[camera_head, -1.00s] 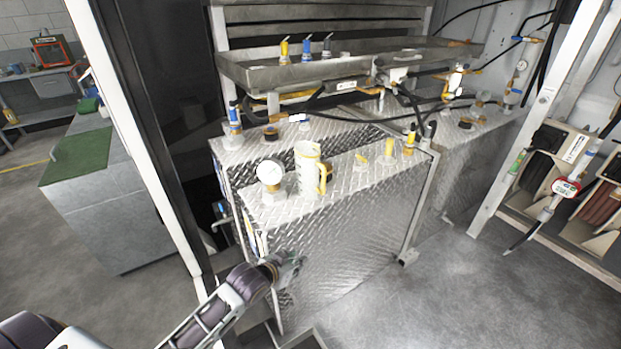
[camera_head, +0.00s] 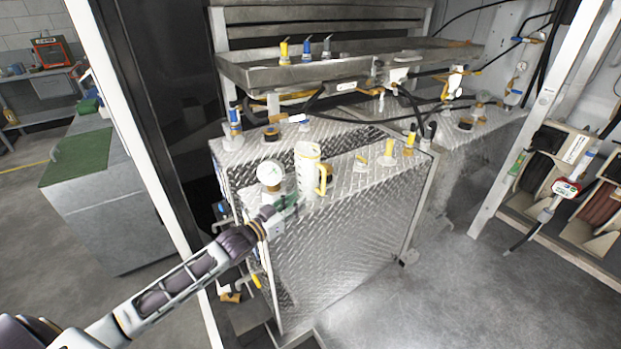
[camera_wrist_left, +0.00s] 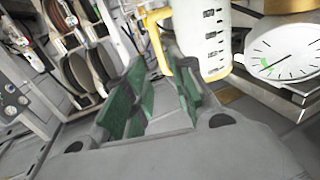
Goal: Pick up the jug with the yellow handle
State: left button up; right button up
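The white jug (camera_head: 306,170) with a yellow handle (camera_head: 322,180) stands upright on the diamond-plate cabinet top, its handle toward the right. In the left wrist view the jug (camera_wrist_left: 204,38), with dark graduation marks, and its yellow handle (camera_wrist_left: 157,42) show at the top, just beyond the fingers. My left gripper (camera_head: 288,203) is at the cabinet's front edge, just in front of the jug. In the left wrist view my left gripper (camera_wrist_left: 158,98) has its green-padded fingers apart with nothing between them. I cannot tell whether a fingertip touches the jug. My right gripper is out of view.
A round white gauge (camera_head: 270,174) stands close to the jug's left. Small yellow fittings (camera_head: 389,148) stand on the cabinet (camera_head: 355,225) to the right. A metal tray (camera_head: 350,64) with hoses is behind. Hose reels (camera_head: 575,170) are at the right.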

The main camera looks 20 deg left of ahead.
aim_at(311, 175)
pick_arm(q)
jog(key=shift+w, duration=0.15)
dwell(0.3)
jog(key=x, duration=0.8)
dwell(0.6)
jog(key=shift+w+d, duration=0.1)
jog(key=shift+w, duration=0.05)
dwell(0.3)
jog(key=shift+x, duration=2.6)
jog(key=shift+d+r, duration=0.1)
jog(key=shift+r, duration=0.1)
grip_shut()
